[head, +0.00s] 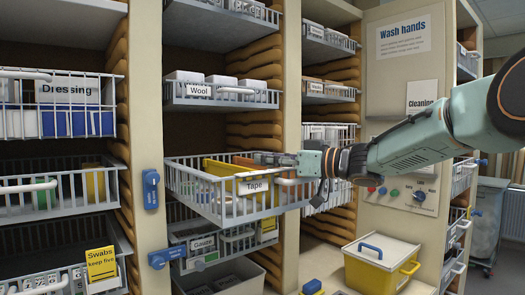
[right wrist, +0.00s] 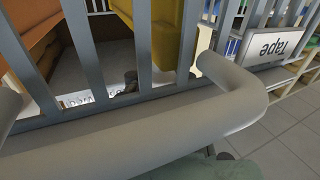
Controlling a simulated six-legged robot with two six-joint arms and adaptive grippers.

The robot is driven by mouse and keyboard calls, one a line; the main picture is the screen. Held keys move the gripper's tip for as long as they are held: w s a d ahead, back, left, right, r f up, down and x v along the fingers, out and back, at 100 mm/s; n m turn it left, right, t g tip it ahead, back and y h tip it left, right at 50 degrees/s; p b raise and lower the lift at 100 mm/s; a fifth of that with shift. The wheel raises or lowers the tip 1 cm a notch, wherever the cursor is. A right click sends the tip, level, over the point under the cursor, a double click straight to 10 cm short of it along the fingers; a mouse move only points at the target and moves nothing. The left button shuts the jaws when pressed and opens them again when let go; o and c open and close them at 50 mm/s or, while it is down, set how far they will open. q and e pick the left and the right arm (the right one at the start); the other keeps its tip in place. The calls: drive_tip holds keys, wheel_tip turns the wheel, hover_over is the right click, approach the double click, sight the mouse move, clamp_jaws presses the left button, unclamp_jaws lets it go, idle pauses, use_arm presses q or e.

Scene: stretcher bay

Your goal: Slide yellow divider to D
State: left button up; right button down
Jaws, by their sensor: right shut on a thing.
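The yellow divider (head: 222,168) stands in the pulled-out Tape basket (head: 232,212), with an orange divider (head: 243,160) beside it to the right. My right gripper (head: 272,158) reaches in from the right over the basket's front. It is shut on the basket's pale handle (head: 291,181). In the right wrist view the handle (right wrist: 150,133) fills the foreground, and the yellow divider (right wrist: 178,38) shows behind the bars. A lettered strip (right wrist: 88,97) there is partly hidden and I cannot read it. My left gripper is not in view.
A Wool basket (head: 212,103) sits above and a Gauze basket (head: 205,255) below. A blue latch (head: 151,188) is on the post at the left. A yellow box with a pale lid (head: 374,270) stands at the lower right.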

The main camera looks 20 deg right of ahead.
drive_tip(key=shift+a+r, duration=0.1)
drive_tip(key=shift+a, duration=0.05)
drive_tip(key=c, duration=1.5)
unclamp_jaws()
drive_tip(key=o, duration=0.4)
drive_tip(key=shift+s, duration=0.1)
drive_tip(key=v, duration=1.2)
